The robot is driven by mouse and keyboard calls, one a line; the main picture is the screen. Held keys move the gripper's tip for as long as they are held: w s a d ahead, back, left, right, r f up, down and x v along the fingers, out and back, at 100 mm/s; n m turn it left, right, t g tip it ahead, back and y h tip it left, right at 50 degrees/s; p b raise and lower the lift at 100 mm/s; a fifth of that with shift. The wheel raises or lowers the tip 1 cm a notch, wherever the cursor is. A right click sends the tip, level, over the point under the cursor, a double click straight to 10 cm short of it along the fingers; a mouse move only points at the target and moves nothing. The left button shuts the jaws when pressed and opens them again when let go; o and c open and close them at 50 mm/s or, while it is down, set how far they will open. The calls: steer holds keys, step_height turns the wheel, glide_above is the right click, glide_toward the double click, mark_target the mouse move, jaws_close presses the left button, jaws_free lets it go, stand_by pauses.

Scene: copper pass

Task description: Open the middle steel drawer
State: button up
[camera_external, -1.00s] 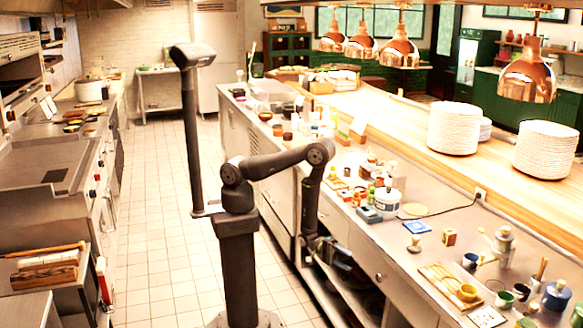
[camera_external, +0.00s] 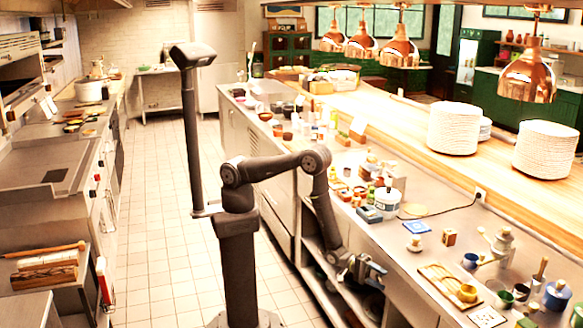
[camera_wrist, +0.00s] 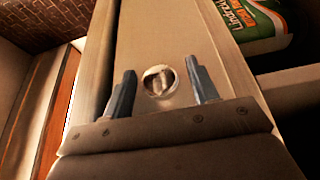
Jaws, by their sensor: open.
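My gripper (camera_external: 367,268) is low beside the front of the steel counter, with its fingers toward a pale drawer front (camera_external: 399,297). In the wrist view my gripper (camera_wrist: 160,66) is open, with one finger on each side of a round metal knob (camera_wrist: 159,82). The knob is on a long pale steel front (camera_wrist: 150,35). I see a gap between the knob and each finger, so nothing is gripped. The drawer looks shut in the external view, but my gripper hides part of its front.
Open shelves (camera_external: 335,282) lie under the counter beside the drawer. A bag with a green and orange label (camera_wrist: 252,22) shows beside the front in the wrist view. Cups, jars and a tray (camera_external: 440,276) stand on the countertop (camera_external: 395,235) above. The tiled aisle (camera_external: 160,230) is clear.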

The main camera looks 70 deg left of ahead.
steer(key=shift+d, duration=0.1)
jaws_close()
steer(key=s, duration=3.8)
steer(key=shift+s, duration=0.15)
jaws_free()
steer(key=v, duration=1.7)
